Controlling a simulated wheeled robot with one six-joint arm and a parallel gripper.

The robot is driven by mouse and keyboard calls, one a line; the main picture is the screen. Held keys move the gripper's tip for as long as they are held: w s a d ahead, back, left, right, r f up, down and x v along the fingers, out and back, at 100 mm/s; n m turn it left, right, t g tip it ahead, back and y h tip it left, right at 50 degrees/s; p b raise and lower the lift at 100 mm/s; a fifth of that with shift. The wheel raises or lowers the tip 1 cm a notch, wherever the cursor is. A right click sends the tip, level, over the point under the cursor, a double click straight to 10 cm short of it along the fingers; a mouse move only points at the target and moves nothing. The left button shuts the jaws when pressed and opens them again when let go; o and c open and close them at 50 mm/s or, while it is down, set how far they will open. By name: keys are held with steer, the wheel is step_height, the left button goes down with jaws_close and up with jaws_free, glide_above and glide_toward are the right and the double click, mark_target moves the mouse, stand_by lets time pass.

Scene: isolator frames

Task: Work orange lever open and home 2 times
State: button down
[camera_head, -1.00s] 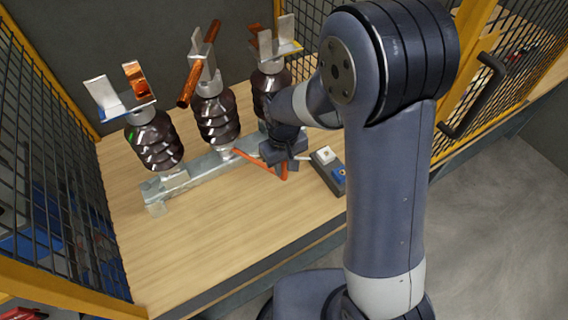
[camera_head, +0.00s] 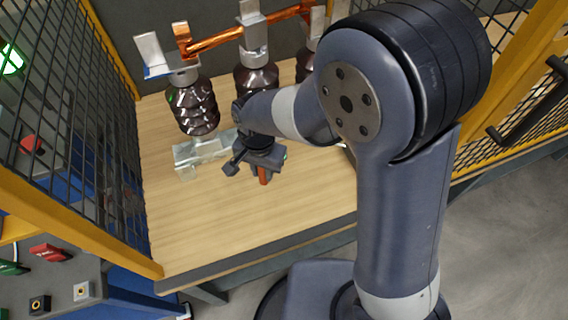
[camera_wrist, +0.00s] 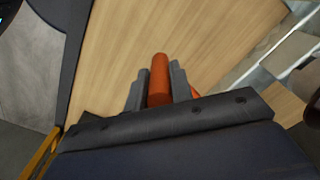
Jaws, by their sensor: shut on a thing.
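The orange lever (camera_head: 263,177) shows as a short stub below my gripper (camera_head: 256,165) in the head view. In the wrist view the orange lever (camera_wrist: 160,80) stands between the two grey fingers of my gripper (camera_wrist: 157,82), which is shut on it. Another stretch of orange shows just right of the fingers. The copper bar (camera_head: 222,40) lies across the tops of the insulators, from the left metal contact (camera_head: 149,54) towards the right one (camera_head: 317,30). The lever's pivot end is hidden behind my gripper and wrist.
Dark ribbed insulators (camera_head: 193,107) stand on a grey metal rail (camera_head: 203,150), close behind my gripper. The wooden bench top (camera_head: 240,228) is clear in front. Yellow-framed mesh panels (camera_head: 72,110) stand left and right. A control panel (camera_head: 60,285) is at lower left.

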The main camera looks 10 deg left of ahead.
steer(key=shift+m, duration=0.8)
steer(key=shift+s+a, duration=0.2)
steer(key=shift+a, duration=1.25)
steer(key=shift+s+a, duration=0.2)
steer(key=shift+a, duration=1.2)
steer(key=shift+r, duration=0.1)
steer(key=c, duration=1.3)
jaws_free()
steer(key=shift+a, duration=0.1)
steer(key=shift+o, duration=0.2)
step_height(320, 180, up, 11)
steer(key=shift+f, duration=0.25)
